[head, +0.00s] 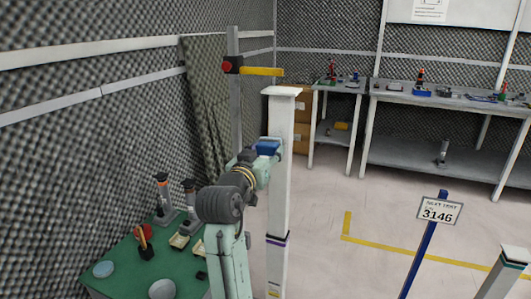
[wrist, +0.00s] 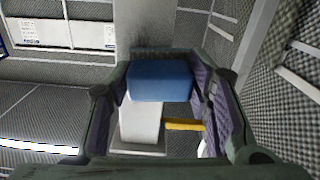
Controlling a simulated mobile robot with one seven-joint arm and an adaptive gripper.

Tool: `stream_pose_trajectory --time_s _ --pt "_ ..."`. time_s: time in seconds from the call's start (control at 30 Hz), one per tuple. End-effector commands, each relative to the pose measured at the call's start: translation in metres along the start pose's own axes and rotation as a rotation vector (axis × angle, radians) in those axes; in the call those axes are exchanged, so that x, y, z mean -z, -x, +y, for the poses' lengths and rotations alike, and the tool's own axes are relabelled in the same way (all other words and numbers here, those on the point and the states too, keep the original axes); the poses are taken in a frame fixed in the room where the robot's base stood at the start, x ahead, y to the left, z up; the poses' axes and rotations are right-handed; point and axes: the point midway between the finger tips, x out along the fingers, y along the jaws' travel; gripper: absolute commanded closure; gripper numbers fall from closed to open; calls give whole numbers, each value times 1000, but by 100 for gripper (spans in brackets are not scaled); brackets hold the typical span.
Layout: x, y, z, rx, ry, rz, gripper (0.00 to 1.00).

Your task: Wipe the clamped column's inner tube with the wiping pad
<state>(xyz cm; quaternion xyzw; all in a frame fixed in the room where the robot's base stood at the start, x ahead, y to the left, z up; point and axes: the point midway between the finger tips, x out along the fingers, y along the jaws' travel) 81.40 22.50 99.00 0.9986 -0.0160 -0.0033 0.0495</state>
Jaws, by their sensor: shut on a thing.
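A tall white column (head: 280,180) stands upright in the middle of the head view, with a flat cap on top and a purple band low down. In the wrist view its face (wrist: 146,22) shows a dark smudge close to the pad. My gripper (head: 264,150) is shut on the blue wiping pad (wrist: 160,82), which sits between its purple-lined fingers. It holds the pad (head: 266,147) at the column's upper part. The pad appears at or very near the column's face; I cannot tell whether they touch. The pad's wiping side is hidden.
A grey post (head: 235,105) with a red knob and yellow bar (head: 262,72) stands behind the column. A green table (head: 135,275) with small items is at lower left. A numbered sign (head: 437,211) and another column (head: 505,270) stand right. Floor between them is clear.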

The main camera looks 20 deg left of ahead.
Motion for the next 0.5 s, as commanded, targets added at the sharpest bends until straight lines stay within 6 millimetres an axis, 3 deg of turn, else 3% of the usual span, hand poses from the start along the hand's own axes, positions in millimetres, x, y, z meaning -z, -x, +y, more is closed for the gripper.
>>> stream_pose_trajectory --time_s 0.5 --pt "-3 2 38 -1 -1 0 76"
